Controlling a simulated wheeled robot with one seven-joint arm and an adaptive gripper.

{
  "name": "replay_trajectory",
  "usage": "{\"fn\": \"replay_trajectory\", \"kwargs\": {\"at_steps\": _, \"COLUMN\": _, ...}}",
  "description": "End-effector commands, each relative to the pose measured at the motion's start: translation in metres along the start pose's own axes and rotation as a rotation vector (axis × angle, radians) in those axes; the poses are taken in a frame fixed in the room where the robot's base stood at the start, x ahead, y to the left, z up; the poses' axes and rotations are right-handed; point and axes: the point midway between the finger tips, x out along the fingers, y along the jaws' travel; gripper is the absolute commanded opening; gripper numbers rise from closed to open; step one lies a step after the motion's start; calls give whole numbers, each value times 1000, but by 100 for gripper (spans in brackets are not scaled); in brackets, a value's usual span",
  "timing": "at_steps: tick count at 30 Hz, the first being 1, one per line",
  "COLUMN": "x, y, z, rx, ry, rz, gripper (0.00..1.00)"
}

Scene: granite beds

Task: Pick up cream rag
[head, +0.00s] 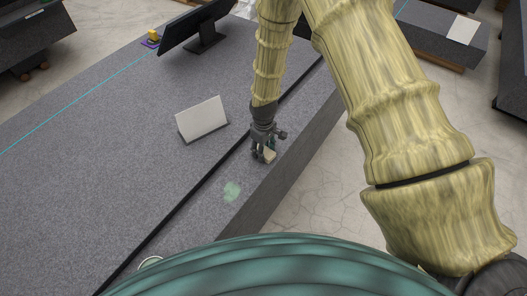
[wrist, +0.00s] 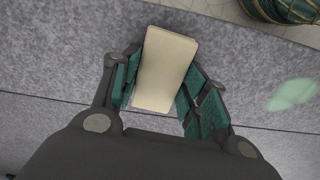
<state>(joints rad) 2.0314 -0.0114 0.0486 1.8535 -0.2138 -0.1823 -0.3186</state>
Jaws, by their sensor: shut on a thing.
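The cream rag (wrist: 166,70) looks like a pale, flat-sided rectangular block. In the wrist view it sits between the two green-padded fingers of my gripper (wrist: 163,78), reaching out past their tips. The fingers are shut on it. In the head view my gripper (head: 264,146) points down over the grey granite bed (head: 110,160), near its right edge. The rag (head: 270,155) shows small at the fingertips there, partly hidden by the fingers. I cannot tell whether it touches the bed or hangs just above it.
A pale green patch (head: 232,191) lies on the bed nearby. A white tilted panel (head: 202,118) stands left of my gripper. A dark monitor (head: 196,27) and a small yellow item (head: 153,36) are farther back. The left of the bed is clear.

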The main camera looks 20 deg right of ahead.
Motion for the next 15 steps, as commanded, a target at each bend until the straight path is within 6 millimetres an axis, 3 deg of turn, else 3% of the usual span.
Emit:
{"fn": "replay_trajectory", "kwargs": {"at_steps": 8, "x": -8, "y": 0, "z": -1, "rx": 0, "ry": 1, "rz": 1, "gripper": 28}}
{"fn": "replay_trajectory", "kwargs": {"at_steps": 15, "x": -31, "y": 1, "z": -1, "rx": 0, "ry": 3, "rz": 1, "gripper": 28}}
